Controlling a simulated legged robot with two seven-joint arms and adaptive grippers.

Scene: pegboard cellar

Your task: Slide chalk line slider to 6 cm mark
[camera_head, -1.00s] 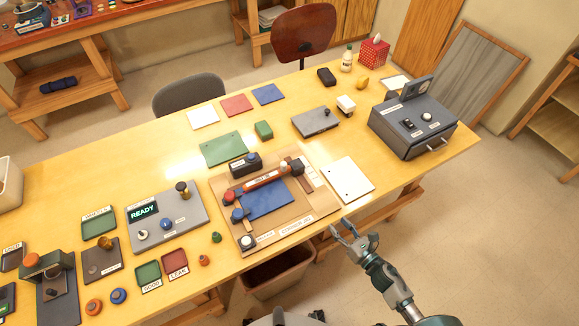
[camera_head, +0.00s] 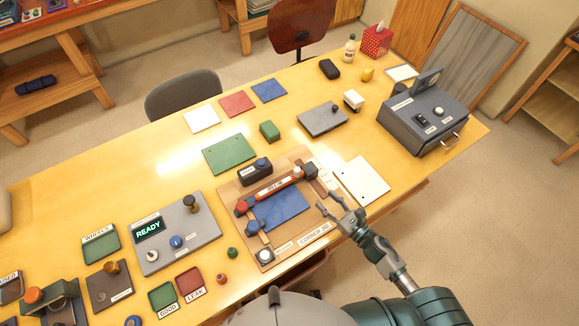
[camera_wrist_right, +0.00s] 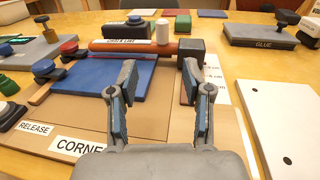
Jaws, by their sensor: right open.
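The chalk line slider is an orange-red bar (camera_head: 272,189) across the tan corner jig board (camera_head: 288,242); in the right wrist view the bar (camera_wrist_right: 120,46) reads "CHALK LINE". A white knob (camera_wrist_right: 162,32) stands up at the bar, and a dark block (camera_wrist_right: 190,48) sits at its right end. A white strip with cm marks (camera_wrist_right: 216,72) lies right of the block, partly hidden by my finger. A blue sheet (camera_head: 280,212) lies under the bar. My right gripper (camera_head: 327,199) is open and empty, over the jig's right part, short of the bar. My left gripper is out of view.
A white board with holes (camera_head: 362,181) lies right of the jig. A dark blue-knobbed block (camera_head: 254,172) sits behind the bar. A red knob (camera_head: 241,207) and a release button (camera_head: 265,255) are at the jig's left. A grey glue pad (camera_head: 322,120) lies farther back.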

